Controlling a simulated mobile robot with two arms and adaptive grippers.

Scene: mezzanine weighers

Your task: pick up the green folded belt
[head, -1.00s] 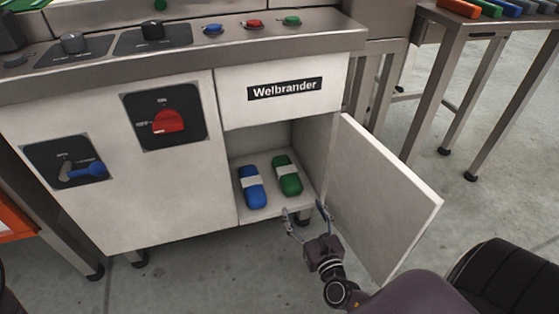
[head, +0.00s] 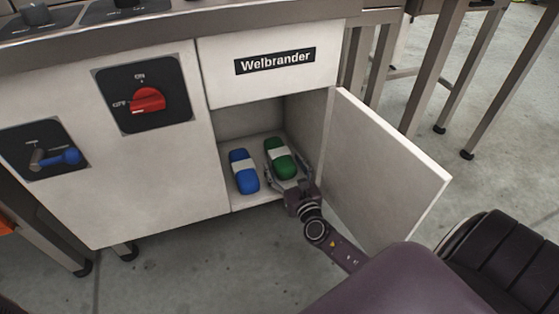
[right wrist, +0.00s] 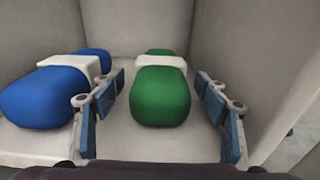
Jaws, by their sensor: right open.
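The green folded belt (head: 283,165), with a white band around its middle, lies on the floor of the open cabinet compartment. It also shows in the right wrist view (right wrist: 160,97), between the two blue-padded fingers. My right gripper (head: 290,181) is open at the near end of the green belt, one finger on each side. In the right wrist view (right wrist: 163,108) gaps show between the fingers and the belt. The blue folded belt (head: 244,172), also with a white band, lies to the left, close to the left finger. My left gripper is not in view.
The cabinet door (head: 382,170) stands open on the right, beside my right arm. The compartment's right wall is close to the right finger. A red rotary switch (head: 147,101) and a blue-handled lever (head: 62,157) are on the cabinet front.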

